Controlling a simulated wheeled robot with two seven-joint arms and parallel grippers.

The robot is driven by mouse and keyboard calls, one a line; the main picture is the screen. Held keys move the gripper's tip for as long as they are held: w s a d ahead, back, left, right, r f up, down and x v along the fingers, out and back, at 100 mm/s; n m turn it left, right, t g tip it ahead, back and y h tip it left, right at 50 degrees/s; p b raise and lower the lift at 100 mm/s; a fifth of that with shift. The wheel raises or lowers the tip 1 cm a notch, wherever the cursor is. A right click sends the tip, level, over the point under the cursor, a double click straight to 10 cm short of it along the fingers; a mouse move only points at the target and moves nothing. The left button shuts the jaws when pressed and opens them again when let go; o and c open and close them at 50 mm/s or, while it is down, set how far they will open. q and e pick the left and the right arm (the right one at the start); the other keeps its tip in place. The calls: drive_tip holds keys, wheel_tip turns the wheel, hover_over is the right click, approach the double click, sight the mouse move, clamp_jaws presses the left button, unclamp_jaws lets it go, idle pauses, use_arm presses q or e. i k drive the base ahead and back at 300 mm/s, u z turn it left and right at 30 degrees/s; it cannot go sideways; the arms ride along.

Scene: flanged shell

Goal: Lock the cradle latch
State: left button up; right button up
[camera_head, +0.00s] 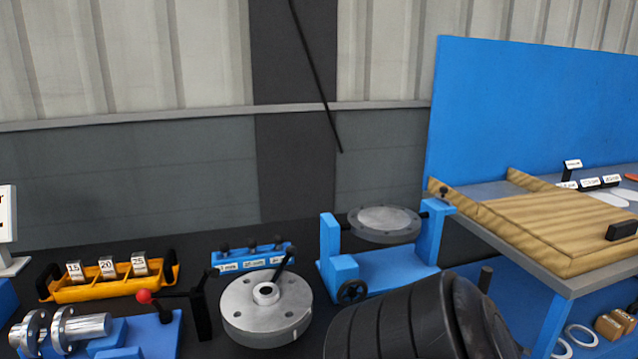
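A blue cradle (395,268) stands on the dark bench right of centre. It has two uprights, and a round grey flanged part (385,222) sits level between them. A black handwheel (352,291) is at the cradle's front left. A small black knob (443,191) shows at the top of the right upright. I cannot tell which part is the latch or whether it is locked. Neither of my grippers is in view. A large dark ribbed body (415,322) fills the bottom, right of centre, and hides part of the bench in front of the cradle.
A grey round flange (266,312) with a black lever stands left of the cradle. Behind it is a blue rack (255,258). A yellow tray (110,285) and a red-knobbed lever (144,296) are at left. A wooden-topped table (555,225) stands at right.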

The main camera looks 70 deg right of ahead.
sight(444, 190)
drive_tip(key=u, duration=0.2)
drive_tip(key=k, duration=1.7)
drive_tip(key=z, duration=1.35)
